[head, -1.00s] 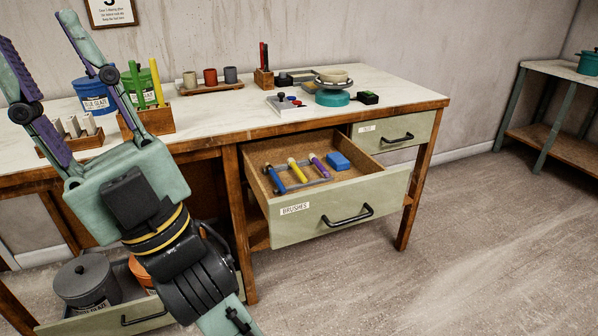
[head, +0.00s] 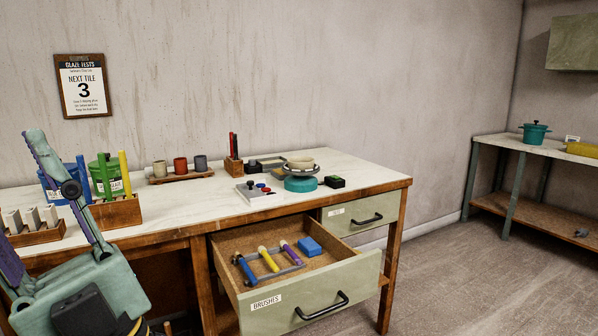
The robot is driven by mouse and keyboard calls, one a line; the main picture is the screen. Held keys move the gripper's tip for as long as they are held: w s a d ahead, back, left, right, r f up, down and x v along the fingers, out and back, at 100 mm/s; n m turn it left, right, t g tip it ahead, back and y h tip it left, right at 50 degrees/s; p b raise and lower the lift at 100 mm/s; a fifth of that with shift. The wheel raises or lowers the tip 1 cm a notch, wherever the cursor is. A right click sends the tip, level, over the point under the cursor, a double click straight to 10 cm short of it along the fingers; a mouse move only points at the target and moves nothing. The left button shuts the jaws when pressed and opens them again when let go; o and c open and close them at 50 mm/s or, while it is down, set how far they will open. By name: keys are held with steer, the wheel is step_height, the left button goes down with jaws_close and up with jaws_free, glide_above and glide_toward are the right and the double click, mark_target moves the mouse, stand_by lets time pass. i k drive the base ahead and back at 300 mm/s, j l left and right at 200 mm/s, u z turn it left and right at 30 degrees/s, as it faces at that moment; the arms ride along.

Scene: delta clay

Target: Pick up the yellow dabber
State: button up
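The yellow dabber (head: 269,261) lies in the open drawer labelled BRUSHES (head: 318,294), on a grey rack. It has a pale tip at its far end and sits between a blue dabber (head: 245,269) and a purple dabber (head: 291,253). My gripper (head: 10,150) is at the left edge, pointing up, with its fingers spread wide and nothing visible between them. One finger is partly cut off by the frame. The gripper is well left of the drawer and apart from the dabber.
A blue block (head: 310,245) lies at the drawer's right. The worktop (head: 225,195) above carries glaze pots, a wooden tool holder (head: 117,210) with a tall yellow tool, cups on a tray (head: 181,177) and a teal turntable (head: 300,184). Floor (head: 470,280) at right is clear.

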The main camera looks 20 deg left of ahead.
mark_target(262, 249)
steer(key=i+j, duration=1.05)
steer(key=j, duration=0.15)
